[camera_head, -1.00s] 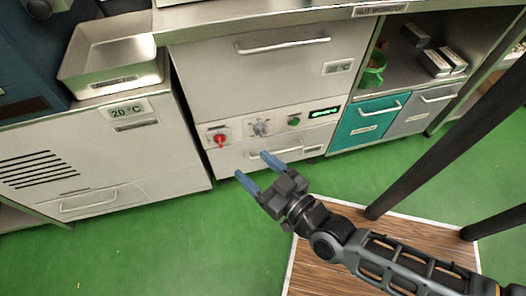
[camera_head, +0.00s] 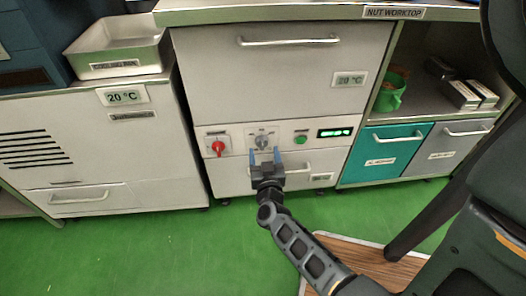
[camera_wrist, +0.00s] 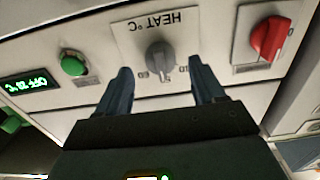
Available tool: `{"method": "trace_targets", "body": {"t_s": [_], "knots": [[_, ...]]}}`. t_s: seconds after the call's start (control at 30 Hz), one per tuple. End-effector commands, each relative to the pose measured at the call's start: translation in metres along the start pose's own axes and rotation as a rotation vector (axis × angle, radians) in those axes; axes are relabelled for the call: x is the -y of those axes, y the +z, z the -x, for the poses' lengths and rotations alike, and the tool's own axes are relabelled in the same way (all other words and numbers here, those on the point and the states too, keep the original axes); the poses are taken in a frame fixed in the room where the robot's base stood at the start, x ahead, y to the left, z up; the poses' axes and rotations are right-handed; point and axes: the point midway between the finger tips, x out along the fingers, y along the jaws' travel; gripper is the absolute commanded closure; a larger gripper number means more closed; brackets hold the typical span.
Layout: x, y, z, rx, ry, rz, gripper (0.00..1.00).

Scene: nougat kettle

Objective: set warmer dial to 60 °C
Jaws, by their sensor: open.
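The warmer dial (camera_head: 263,142) is a grey knob on a plate in the control strip below the large drawer. In the wrist view the dial (camera_wrist: 161,57) sits under a "HEAT °C" label, which appears upside down, and its scale marks are partly hidden or too small to read surely. My gripper (camera_head: 264,157) is open and points at the panel. In the wrist view its two blue fingers stand either side of the dial's lower part, with space between them and the knob; I cannot tell contact.
A red rotary switch (camera_head: 218,147) and a green button (camera_head: 300,140) flank the dial closely. A drawer handle (camera_head: 280,169) runs just below the strip. A teal drawer (camera_head: 386,155) and open shelf stand right.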

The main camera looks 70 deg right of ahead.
Motion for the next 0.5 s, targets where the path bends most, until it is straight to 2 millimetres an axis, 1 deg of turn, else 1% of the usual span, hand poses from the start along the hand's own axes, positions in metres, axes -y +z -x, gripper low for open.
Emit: {"method": "trace_targets", "body": {"t_s": [0.03,0.2,0.33,0.5], "knots": [[0.000,0.001,-0.009,-0.003,0.001,-0.001,0.32],[0.000,0.001,-0.025,-0.001,0.000,-0.001,0.32],[0.000,0.000,-0.029,0.000,-0.001,0.000,0.32],[0.000,0.000,-0.029,0.001,-0.001,0.000,0.32]]}}
